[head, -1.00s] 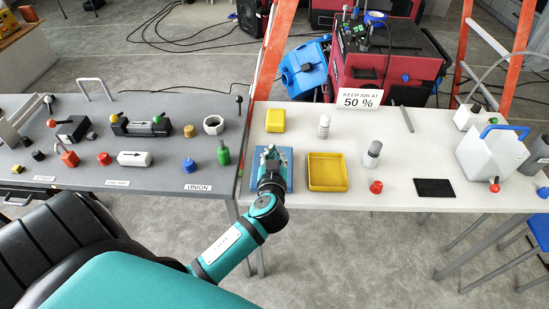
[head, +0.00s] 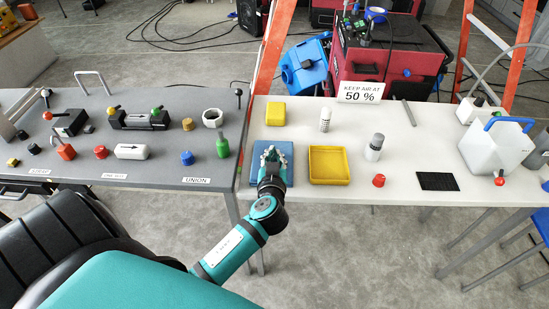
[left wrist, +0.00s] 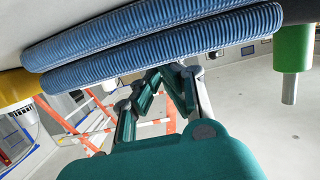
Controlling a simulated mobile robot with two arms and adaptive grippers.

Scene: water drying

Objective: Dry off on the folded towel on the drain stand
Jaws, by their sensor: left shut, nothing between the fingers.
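The folded blue towel (head: 286,149) lies at the left end of the white table, near its front edge. In the left wrist view the towel (left wrist: 150,45) shows as two ribbed blue layers across the top. My left gripper (head: 271,154) is over the towel. In the left wrist view the left gripper (left wrist: 163,72) is shut with nothing held, its tips close to the towel's edge. I cannot tell whether they touch it. I cannot make out a separate drain stand under the towel. My right gripper is not in view.
Right of the towel is a shallow yellow tray (head: 329,166); a yellow block (head: 275,113) stands behind. A grey-capped bottle (head: 374,147), red knob (head: 379,181) and black mat (head: 437,181) are farther right. A green-topped part (head: 223,145) stands on the grey table at left.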

